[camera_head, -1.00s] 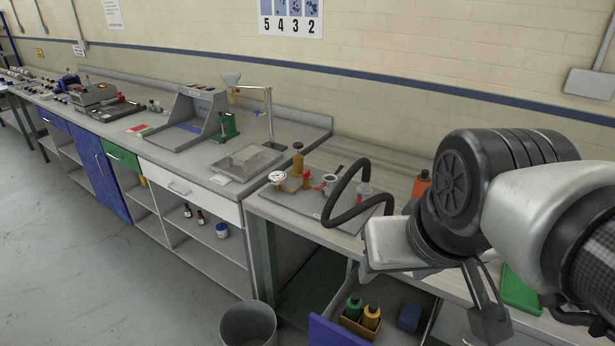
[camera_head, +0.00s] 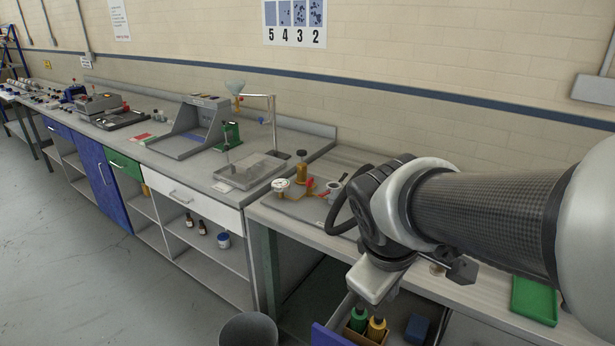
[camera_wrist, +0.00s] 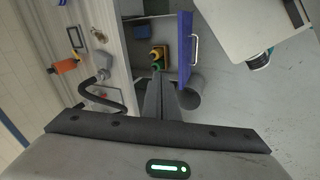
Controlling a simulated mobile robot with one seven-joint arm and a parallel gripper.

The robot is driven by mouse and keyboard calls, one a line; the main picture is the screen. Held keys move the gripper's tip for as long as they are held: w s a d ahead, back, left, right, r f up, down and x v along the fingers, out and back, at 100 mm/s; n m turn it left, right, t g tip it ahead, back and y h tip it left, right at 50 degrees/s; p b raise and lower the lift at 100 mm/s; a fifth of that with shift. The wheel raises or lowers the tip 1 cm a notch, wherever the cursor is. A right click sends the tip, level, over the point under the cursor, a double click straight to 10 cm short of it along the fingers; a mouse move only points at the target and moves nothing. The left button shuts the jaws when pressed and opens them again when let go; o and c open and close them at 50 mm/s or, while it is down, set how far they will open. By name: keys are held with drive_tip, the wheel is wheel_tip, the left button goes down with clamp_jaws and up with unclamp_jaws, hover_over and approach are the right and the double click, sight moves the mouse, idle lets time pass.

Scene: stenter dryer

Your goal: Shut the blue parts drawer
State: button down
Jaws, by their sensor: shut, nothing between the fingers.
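The blue parts drawer (camera_head: 328,337) stands pulled out under the right-hand bench, at the bottom of the head view. In the wrist view its blue front (camera_wrist: 184,50) shows with a pale bar handle (camera_wrist: 194,50). Inside are a green bottle (camera_head: 359,318) and a yellow bottle (camera_head: 377,328) in a small box, and a blue block (camera_head: 417,328). My gripper (camera_wrist: 160,78) is shut and empty.
Above the drawer, the bench carries a black hose (camera_head: 338,208), a gauge (camera_head: 280,186) and a green tray (camera_head: 534,300). A grey bin (camera_head: 248,330) stands on the floor beside the drawer. The floor at the left (camera_head: 60,250) is clear.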

drive_tip(key=w+a+f+n+g+b, duration=0.15)
drive_tip(key=a+f+n, duration=0.25)
drive_tip(key=f+n, duration=0.45)
drive_tip(key=w+a+f+n+y+b, duration=0.1)
drive_tip(key=a+f+n+b, duration=0.3)
drive_tip(key=f, duration=0.7)
drive_tip(key=w+a+f+n+b, duration=0.2)
drive_tip(key=a+f+n, duration=0.3)
drive_tip(key=f+n, duration=0.4)
drive_tip(key=w+d+f+m+b, duration=0.1)
drive_tip(key=w+d+f+b, duration=0.3)
drive_tip(key=f, duration=0.6)
drive_tip(key=shift+w+d, duration=0.15)
drive_tip(key=shift+w, duration=0.3)
drive_tip(key=shift+w, duration=0.1)
